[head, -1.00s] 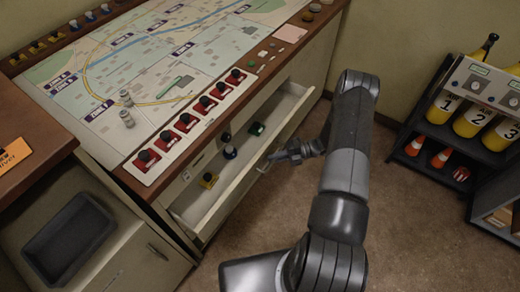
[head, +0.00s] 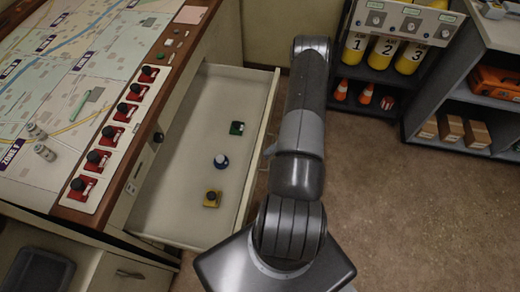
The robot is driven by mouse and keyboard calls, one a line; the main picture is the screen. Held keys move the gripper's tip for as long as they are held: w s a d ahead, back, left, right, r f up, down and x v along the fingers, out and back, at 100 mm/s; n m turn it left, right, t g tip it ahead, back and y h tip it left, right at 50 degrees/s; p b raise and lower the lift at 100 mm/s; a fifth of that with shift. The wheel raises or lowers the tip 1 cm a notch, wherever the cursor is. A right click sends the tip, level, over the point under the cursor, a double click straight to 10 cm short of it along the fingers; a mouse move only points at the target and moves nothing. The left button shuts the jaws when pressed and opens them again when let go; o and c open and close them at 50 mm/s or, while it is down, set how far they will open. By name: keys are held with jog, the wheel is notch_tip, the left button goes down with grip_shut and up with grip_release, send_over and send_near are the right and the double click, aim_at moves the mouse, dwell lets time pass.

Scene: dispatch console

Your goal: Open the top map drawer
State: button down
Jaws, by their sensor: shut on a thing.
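The top map drawer (head: 185,150) is pulled far out from the map console, with its pale inside in full view.
The map console top (head: 80,75) carries a row of red-based switches (head: 112,136) along its edge. A dark rack (head: 375,75) with numbered yellow cylinders and orange cones stands at the back. A grey shelf (head: 470,95) holds boxes. The brown floor at right is clear.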

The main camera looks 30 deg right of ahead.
jog(key=shift+s+d, duration=0.3)
jog(key=shift+d, duration=0.1)
jog(key=c, duration=1.8)
grip_release()
jog(key=shift+o, duration=0.2)
jog(key=d+r, duration=0.1)
jog(key=d, duration=0.9)
jog(key=shift+d+r, duration=0.25)
jog(key=shift+d, duration=0.1)
jog(key=shift+w, duration=0.1)
